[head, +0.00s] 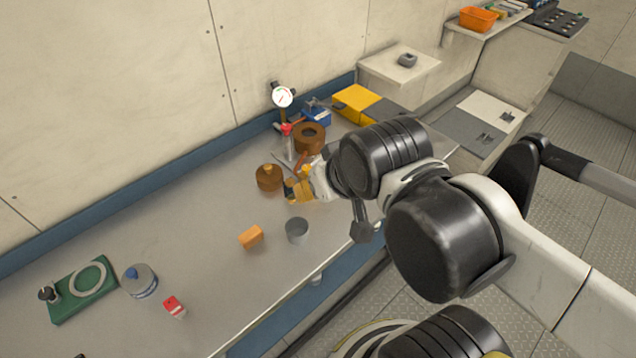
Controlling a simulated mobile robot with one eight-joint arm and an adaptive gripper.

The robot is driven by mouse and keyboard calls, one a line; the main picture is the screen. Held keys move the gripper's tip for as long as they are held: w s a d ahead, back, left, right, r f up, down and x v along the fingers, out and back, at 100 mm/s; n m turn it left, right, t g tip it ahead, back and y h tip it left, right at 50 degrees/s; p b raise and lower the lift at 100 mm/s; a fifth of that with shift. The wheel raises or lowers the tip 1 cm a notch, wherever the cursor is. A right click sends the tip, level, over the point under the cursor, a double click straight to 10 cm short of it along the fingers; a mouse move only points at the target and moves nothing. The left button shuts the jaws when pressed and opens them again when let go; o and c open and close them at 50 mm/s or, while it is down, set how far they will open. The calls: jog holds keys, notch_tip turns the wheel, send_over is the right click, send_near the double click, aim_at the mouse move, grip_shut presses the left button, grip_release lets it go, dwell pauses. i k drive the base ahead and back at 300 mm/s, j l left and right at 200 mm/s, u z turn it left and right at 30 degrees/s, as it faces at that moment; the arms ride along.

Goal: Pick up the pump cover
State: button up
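I cannot tell for certain which thing is the pump cover. A brown round piece with a small knob on top (269,178) sits on the grey bench, just left of my gripper, and may be it. A larger brown ring-shaped part (309,138) stands farther back, behind my gripper. My gripper (294,190) is low over the bench, with its orange-yellow fingers close to the knobbed piece. My wrist and arm cover part of the view there. The fingers are too small and overlapped to show whether they are open or whether they touch anything.
A grey cup (297,231) and an orange block (251,237) stand in front of my gripper. A pressure gauge (282,97), blue vise-like tool (318,117) and yellow box (356,102) stand behind. A green board (74,305), jar (140,281) and red-white box (174,307) lie left. Mid-left bench is clear.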

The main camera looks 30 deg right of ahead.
aim_at(269, 176)
jog(key=j+z, duration=0.3)
jog(key=z, duration=0.15)
jog(key=j+z, duration=0.4)
jog(key=k+j+z, duration=0.1)
jog(key=z, duration=0.35)
jog(key=k+j+z, duration=0.15)
jog(key=j+z, duration=0.25)
